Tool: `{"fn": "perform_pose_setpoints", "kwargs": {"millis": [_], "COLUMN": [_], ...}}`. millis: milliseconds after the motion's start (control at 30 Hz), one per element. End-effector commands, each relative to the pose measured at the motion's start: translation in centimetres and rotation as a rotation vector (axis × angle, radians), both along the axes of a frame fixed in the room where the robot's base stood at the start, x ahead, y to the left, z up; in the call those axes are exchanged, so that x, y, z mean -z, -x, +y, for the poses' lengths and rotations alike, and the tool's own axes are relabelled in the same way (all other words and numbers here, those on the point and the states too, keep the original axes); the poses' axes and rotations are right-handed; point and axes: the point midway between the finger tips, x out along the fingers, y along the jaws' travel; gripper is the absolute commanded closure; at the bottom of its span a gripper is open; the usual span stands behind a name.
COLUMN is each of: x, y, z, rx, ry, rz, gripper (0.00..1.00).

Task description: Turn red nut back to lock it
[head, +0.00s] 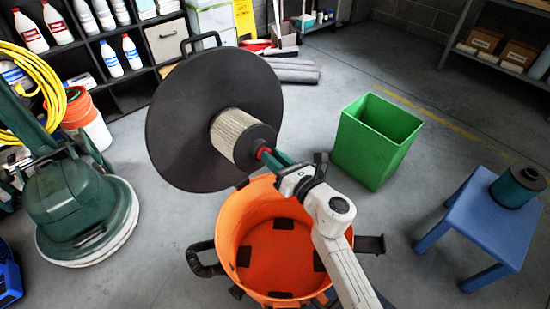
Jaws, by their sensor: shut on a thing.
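The red nut (262,152) sits at the near end of a pale pleated cylinder with a dark end cap (240,137). The cylinder stands out from the middle of a large black disc (185,100), which is tilted up on edge. My gripper (268,156) reaches in from the lower right with its green fingers shut on the red nut. The fingers partly hide the nut, and its thread is not visible.
An open orange tub (224,240) with black pads inside stands just below my gripper. A green bin (375,140) is to the right. A blue stool (490,225) bears a dark green cylinder (517,186). A green floor machine (80,210) stands left. Grey floor between is clear.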

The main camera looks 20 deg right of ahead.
Motion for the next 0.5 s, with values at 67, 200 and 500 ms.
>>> {"fn": "perform_pose_setpoints", "kwargs": {"millis": [67, 200, 500], "x": [0.01, -0.01, -0.16], "y": [0.01, 0.01, 0.03], "z": [-0.01, -0.01, 0.12], "rx": [0.0, 0.001, 0.016], "ry": [0.0, -0.004, -0.096], "rz": [0.0, 0.001, 0.033], "gripper": [1.0, 1.0, 1.0]}}
